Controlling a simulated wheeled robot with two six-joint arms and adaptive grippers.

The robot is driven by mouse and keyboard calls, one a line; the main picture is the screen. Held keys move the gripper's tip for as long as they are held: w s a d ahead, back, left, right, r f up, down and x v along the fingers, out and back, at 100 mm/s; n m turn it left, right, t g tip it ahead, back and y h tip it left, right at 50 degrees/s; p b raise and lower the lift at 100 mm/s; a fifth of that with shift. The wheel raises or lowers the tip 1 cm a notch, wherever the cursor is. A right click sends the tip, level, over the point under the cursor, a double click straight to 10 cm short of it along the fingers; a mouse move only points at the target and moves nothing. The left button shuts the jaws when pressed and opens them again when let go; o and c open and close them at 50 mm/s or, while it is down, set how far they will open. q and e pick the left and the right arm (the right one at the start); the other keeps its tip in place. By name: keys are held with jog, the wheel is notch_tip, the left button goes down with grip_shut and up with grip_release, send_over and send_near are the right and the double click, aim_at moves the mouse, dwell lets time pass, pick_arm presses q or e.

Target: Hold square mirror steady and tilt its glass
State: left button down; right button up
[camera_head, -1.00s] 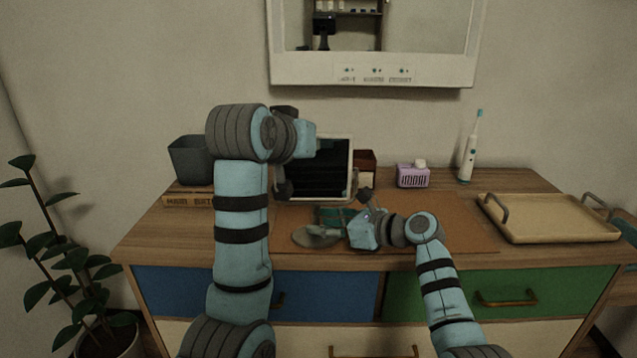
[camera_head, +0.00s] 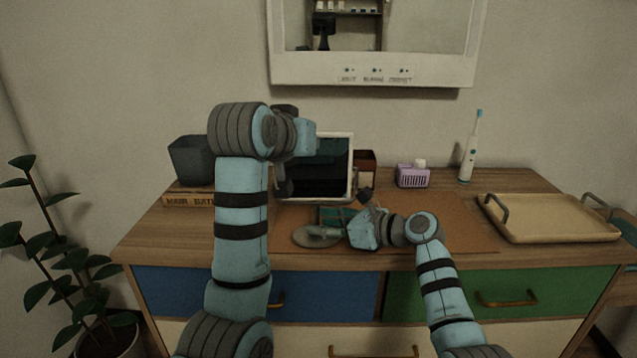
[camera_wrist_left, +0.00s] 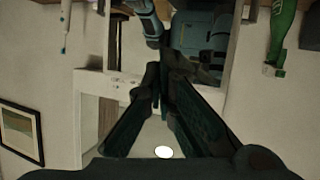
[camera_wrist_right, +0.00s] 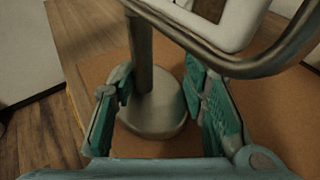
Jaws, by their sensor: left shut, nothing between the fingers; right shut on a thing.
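The square mirror (camera_head: 352,165), with a pale frame and dark glass, stands upright on the dresser, its left part hidden behind my left arm. Its round metal base (camera_head: 316,236) rests on the brown mat. My right gripper (camera_head: 352,222) is low at the stand. In the right wrist view its teal fingers are around the lower metal post (camera_wrist_right: 142,65), just above the base. My left gripper (camera_head: 284,188) is at the left side of the mirror frame, fingers together and empty; in the left wrist view the fingertips (camera_wrist_left: 160,78) meet. Contact with the frame is unclear.
A dark bin (camera_head: 190,158) stands on a book at the left. A purple basket (camera_head: 412,177), a toothbrush (camera_head: 470,150) and a wooden tray (camera_head: 550,233) are to the right. A mirror cabinet (camera_head: 375,78) hangs above. The mat's right part is clear.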

pick_arm(q)
jog(key=shift+w, duration=2.75)
pick_arm(e)
jog(key=shift+s+f, duration=0.1)
jog(key=shift+f, duration=0.1)
jog(key=o, duration=0.8)
jog(key=shift+o, duration=0.5)
pick_arm(q)
jog(key=s, duration=0.5)
jog(key=shift+s+f, duration=0.1)
jog(key=shift+s, duration=0.3)
pick_arm(e)
jog(key=shift+r, duration=0.1)
jog(key=shift+d, duration=0.1)
